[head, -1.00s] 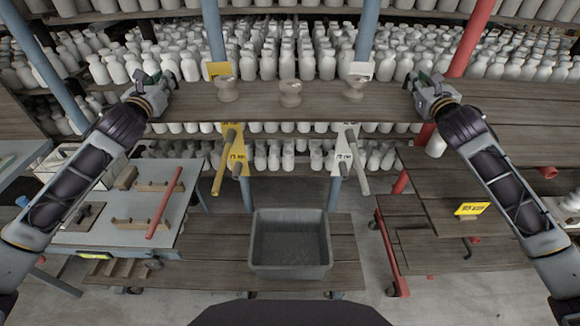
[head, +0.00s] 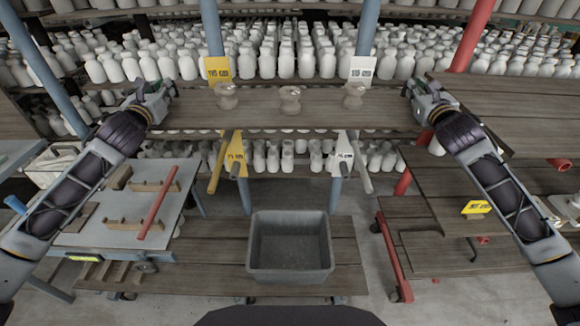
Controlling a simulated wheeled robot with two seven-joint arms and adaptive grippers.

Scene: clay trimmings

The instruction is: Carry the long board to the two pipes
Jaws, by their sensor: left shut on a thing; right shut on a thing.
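The long board (head: 270,118) spans the picture, level, with three small clay pots on it: a left pot (head: 227,97), a middle pot (head: 290,100) and a right pot (head: 354,96). My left gripper (head: 160,94) is shut on its left end, and my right gripper (head: 418,92) is shut on its right end. Below the board's front edge, yellow pipes (head: 215,172) stick out at the left post and pale pipes (head: 362,176) at the right post. I see no contact between board and pipes.
Shelves of white bottles (head: 290,60) fill the back, behind blue posts (head: 212,25). A grey bin (head: 290,272) stands on a low bench below. A grey worktable (head: 115,232) is at left, and wooden shelving (head: 450,190) with a red frame at right.

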